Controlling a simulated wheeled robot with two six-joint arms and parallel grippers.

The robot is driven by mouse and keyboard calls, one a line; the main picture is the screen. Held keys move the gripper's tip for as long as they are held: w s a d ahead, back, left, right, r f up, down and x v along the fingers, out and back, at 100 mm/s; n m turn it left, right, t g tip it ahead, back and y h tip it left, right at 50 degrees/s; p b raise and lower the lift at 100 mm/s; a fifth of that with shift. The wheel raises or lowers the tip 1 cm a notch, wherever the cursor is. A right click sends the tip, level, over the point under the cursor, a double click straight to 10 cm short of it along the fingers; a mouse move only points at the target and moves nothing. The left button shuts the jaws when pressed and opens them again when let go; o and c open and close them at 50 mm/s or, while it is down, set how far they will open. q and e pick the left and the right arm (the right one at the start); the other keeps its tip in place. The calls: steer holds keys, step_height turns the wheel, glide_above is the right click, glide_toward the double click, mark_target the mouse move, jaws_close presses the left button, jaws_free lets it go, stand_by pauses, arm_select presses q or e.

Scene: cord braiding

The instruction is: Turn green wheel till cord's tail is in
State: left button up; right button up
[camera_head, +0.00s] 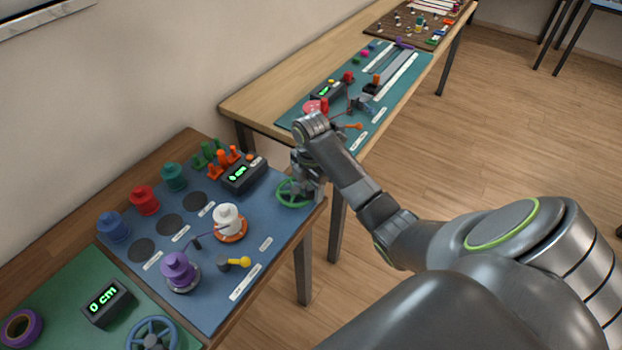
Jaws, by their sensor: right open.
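The green wheel (291,194) lies at the right edge of the blue mat on the near table. My right gripper (309,188) is open, pointing down at the right side of the wheel, and covers part of it. I cannot tell whether its fingers touch the rim. A short dark cord piece (197,243) shows between a purple spool (179,268) and a white spool (228,219) on an orange base. The cord's tail is too small to make out. My left gripper is not in view.
A counter box (243,174) with green digits stands left of the wheel, near orange and green pegs (221,159). Blue (113,226), red (144,200) and teal (173,177) spools line the back. A yellow-knobbed crank (236,263) sits in front. A second table stands beyond.

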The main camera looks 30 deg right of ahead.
steer(key=shift+f, duration=0.35)
steer(key=shift+c, duration=0.3)
jaws_close()
